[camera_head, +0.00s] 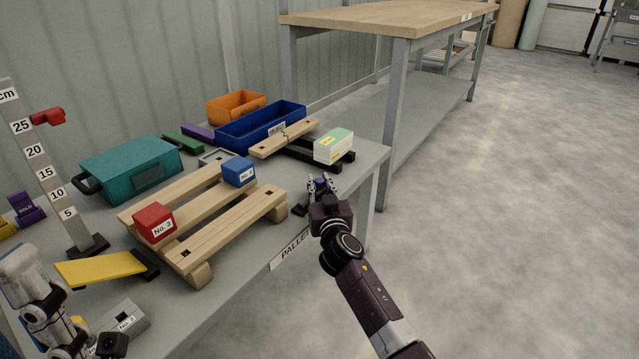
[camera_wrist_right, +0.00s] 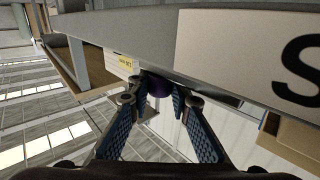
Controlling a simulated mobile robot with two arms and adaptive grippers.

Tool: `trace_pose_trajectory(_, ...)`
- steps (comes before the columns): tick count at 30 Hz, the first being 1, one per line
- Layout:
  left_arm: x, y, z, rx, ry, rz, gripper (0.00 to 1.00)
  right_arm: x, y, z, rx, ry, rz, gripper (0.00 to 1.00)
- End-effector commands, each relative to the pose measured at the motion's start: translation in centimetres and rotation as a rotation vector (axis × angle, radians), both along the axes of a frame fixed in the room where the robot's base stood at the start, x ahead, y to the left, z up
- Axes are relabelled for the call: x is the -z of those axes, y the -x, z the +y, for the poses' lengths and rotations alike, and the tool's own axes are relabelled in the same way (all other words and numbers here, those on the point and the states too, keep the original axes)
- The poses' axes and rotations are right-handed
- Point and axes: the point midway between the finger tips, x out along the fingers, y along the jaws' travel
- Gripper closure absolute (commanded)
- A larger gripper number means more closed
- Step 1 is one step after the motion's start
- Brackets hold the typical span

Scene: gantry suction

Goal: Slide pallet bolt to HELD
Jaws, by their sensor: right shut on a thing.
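My right gripper (camera_head: 320,181) is at the front edge of the grey bench, just right of the wooden pallet (camera_head: 240,215). It is shut on a small dark purple knob (camera_head: 320,185), which looks like the bolt's handle. In the right wrist view the purple knob (camera_wrist_right: 158,85) sits between the two fingertips (camera_wrist_right: 160,99), close against the bench edge. The bolt's body and any HELD mark cannot be made out. Part of my left arm (camera_head: 40,305) shows at the lower left; its jaws are not clear.
A red block (camera_head: 154,222) and a blue block (camera_head: 238,171) stand on the pallet. A light green and white stack (camera_head: 333,147) stands behind my right gripper. A teal case (camera_head: 130,168) and blue bin (camera_head: 262,127) are further back. The floor at right is clear.

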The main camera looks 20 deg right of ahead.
Motion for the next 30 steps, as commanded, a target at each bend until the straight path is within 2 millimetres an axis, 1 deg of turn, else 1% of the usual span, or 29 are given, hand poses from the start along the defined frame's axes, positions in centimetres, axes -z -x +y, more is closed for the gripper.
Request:
trace_pose_trajectory(5, 0.0, 0.0, 0.0, 0.000, 0.000, 0.001, 0.60, 0.1, 0.1, 0.2, -0.001, -0.001, 0.000, 1.00)
trace_pose_trajectory(13, 0.3, -0.2, 0.0, -0.001, -0.001, 0.004, 0.60, 0.1, 2.6, 3.6, -0.004, -0.005, -0.001, 1.00)
trace_pose_trajectory(16, 0.2, -0.2, 0.0, -0.001, -0.002, 0.002, 0.60, 0.1, 3.1, 4.0, -0.002, -0.002, 0.001, 1.00)
trace_pose_trajectory(23, -0.1, -0.1, -0.1, -0.001, -0.003, -0.010, 0.60, 0.2, 3.1, 4.1, -0.004, -0.001, 0.002, 1.00)
trace_pose_trajectory(24, -0.1, -0.1, -0.1, -0.001, -0.003, -0.010, 0.60, 0.2, 3.1, 4.1, -0.004, -0.001, 0.002, 0.81)
trace_pose_trajectory(29, -0.1, -0.1, -0.1, -0.001, -0.003, -0.011, 0.60, 0.2, 3.1, 4.1, -0.004, -0.001, 0.002, 0.63)
trace_pose_trajectory(30, -0.1, -0.1, -0.1, -0.001, -0.003, -0.011, 0.60, 0.1, 3.1, 4.1, -0.003, -0.001, 0.002, 0.63)
